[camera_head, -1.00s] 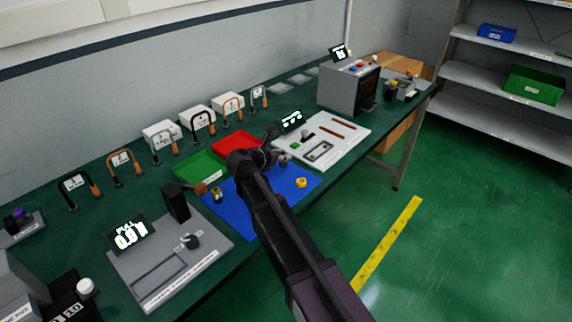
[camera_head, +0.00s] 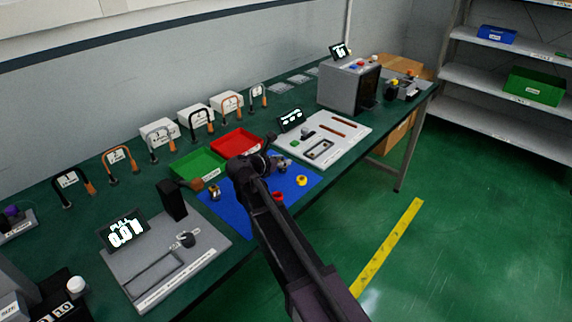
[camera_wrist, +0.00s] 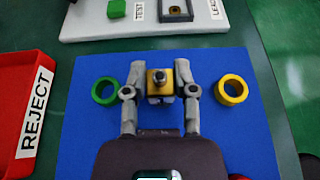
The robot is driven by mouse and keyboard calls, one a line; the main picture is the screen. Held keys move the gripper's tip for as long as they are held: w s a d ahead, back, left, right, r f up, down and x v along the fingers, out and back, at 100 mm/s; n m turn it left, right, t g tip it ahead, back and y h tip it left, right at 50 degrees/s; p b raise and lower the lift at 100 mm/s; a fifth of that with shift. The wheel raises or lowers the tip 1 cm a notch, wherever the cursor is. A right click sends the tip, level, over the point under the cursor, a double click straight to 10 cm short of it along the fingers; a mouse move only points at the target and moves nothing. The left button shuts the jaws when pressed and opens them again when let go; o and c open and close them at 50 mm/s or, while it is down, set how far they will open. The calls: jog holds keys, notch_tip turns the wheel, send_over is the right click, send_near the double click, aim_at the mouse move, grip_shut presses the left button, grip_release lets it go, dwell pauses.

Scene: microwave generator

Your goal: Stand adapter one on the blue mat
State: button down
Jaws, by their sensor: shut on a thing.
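My gripper (camera_wrist: 160,88) is shut on a small adapter (camera_wrist: 156,77) with a brass-yellow body and a dark round top, seen from above in the wrist view. A finger presses on each side of it. The blue mat (camera_wrist: 85,135) lies under the gripper; it also shows in the head view (camera_head: 238,218). I cannot tell whether the adapter touches the mat. In the head view my gripper (camera_head: 284,164) is over the mat's far right part, and the arm hides some of the mat. Another small brass and dark piece (camera_head: 214,192) stands near the mat's left edge.
A green ring (camera_wrist: 105,91) and a yellow ring (camera_wrist: 231,90) lie on either side of my gripper. A red ring (camera_head: 279,197) lies nearer. Red (camera_head: 236,143) and green (camera_head: 197,165) trays and a white board (camera_head: 345,128) border the mat. A grey fixture (camera_head: 205,248) stands left.

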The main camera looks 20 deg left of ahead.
jog(key=shift+f, duration=0.15)
jog(key=shift+c, duration=2.1)
grip_release()
jog(key=shift+r, duration=0.2)
jog(key=shift+s+r, duration=0.15)
jog(key=shift+s, duration=0.05)
jog(key=shift+p+v, duration=1.5)
jog(key=shift+v, duration=2)
jog(key=shift+w, duration=0.1)
